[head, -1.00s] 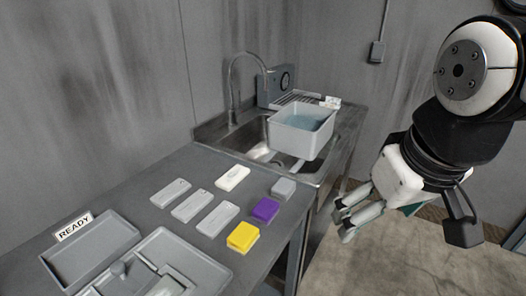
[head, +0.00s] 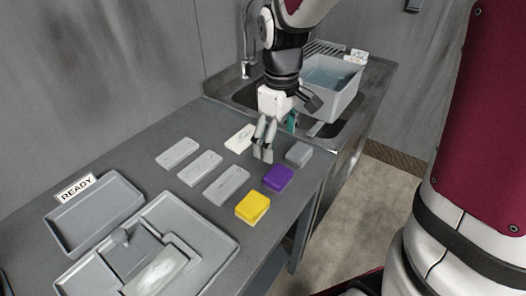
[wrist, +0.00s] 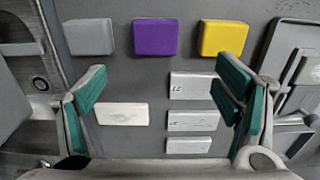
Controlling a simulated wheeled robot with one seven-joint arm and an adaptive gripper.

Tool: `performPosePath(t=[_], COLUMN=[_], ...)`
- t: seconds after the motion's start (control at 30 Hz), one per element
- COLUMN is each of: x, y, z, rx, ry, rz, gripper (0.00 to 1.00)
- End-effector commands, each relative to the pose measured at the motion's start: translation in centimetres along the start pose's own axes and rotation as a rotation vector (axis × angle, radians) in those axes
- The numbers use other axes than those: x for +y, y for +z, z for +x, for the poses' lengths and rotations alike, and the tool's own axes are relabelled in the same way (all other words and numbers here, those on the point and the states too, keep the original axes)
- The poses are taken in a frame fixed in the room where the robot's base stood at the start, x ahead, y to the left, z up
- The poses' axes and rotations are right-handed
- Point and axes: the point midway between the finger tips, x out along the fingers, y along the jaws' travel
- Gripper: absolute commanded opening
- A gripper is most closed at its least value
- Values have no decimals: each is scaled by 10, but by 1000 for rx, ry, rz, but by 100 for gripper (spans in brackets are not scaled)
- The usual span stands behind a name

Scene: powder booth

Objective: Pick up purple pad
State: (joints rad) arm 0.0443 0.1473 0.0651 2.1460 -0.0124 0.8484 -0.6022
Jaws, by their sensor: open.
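The purple pad (head: 277,180) lies flat on the grey counter, between the yellow pad (head: 252,206) and the grey pad (head: 299,153). In the wrist view the purple pad (wrist: 155,37) shows whole, beyond the fingertips and between the grey pad (wrist: 90,36) and the yellow pad (wrist: 222,37). My gripper (head: 264,154) points down above the counter, on the sink side of the purple pad and apart from it. In the wrist view my gripper (wrist: 160,85) is open and empty, its green-lined fingers wide apart.
A white block (head: 240,139) and several light grey plates (head: 226,185) lie beside the pads. Trays (head: 95,212) and a READY sign (head: 75,188) are at the left. A grey tub (head: 330,88) stands at the sink behind my gripper.

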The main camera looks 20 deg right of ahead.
Motion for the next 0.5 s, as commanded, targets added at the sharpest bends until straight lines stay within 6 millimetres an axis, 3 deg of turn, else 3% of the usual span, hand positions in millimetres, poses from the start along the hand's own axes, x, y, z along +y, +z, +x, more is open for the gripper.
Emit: performPosePath(t=[0.3,0.5], x=[0,0], y=[1,0], z=[59,74], rx=[-4,-1], ry=[-2,0], rz=[1,2], gripper=[83,83])
